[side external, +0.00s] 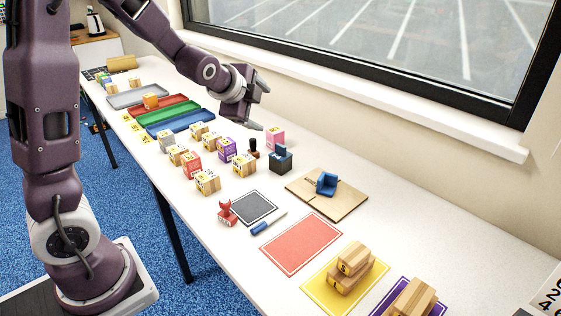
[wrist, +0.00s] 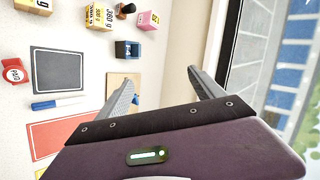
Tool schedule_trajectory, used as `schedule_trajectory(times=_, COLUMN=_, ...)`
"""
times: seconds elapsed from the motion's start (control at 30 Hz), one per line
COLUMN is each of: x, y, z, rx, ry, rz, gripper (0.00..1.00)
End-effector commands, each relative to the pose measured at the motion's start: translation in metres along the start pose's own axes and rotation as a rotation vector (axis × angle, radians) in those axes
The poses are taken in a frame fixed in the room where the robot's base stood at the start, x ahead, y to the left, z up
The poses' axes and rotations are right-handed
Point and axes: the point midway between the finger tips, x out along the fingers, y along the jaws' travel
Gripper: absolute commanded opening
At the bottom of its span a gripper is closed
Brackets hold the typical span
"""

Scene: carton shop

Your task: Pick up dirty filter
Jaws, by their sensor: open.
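I cannot make out anything that is clearly a dirty filter in either view. My gripper (side external: 262,106) is open and empty, above the far side of the table near the window sill. In the wrist view its two fingers (wrist: 160,78) are spread apart with nothing between them. Below it in the side view are a pink box (side external: 275,138), a dark stamp (side external: 254,148) and a dark blue open-topped holder (side external: 281,160). A wooden board (side external: 345,205) with a blue fixture (side external: 327,184) lies to their right.
Several small cartons (side external: 208,182) stand mid-table. Blue (side external: 180,121), green (side external: 160,112) and red trays lie beyond. A red stamp (side external: 227,212), blue marker (side external: 268,222) and dark mat (side external: 254,207) are nearer. Wooden blocks (side external: 350,266) sit on a yellow mat.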

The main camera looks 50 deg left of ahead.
Motion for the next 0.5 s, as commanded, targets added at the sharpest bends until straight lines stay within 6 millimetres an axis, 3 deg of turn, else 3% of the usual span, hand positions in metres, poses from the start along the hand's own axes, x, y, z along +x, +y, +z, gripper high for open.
schedule_trajectory(times=0.03, x=0.041, y=0.001, z=0.012, rx=0.195, ry=-0.028, rz=-0.037, gripper=0.77)
schedule_trajectory(times=0.1, x=0.093, y=0.0, z=0.026, rx=0.53, ry=-0.056, rz=-0.115, gripper=0.77)
schedule_trajectory(times=0.2, x=0.154, y=0.02, z=0.038, rx=1.021, ry=-0.072, rz=-0.211, gripper=0.77)
schedule_trajectory(times=0.33, x=0.199, y=0.062, z=0.04, rx=1.52, ry=-0.044, rz=-0.324, gripper=0.77)
schedule_trajectory(times=0.5, x=0.215, y=0.092, z=0.036, rx=1.782, ry=-0.009, rz=-0.41, gripper=0.77)
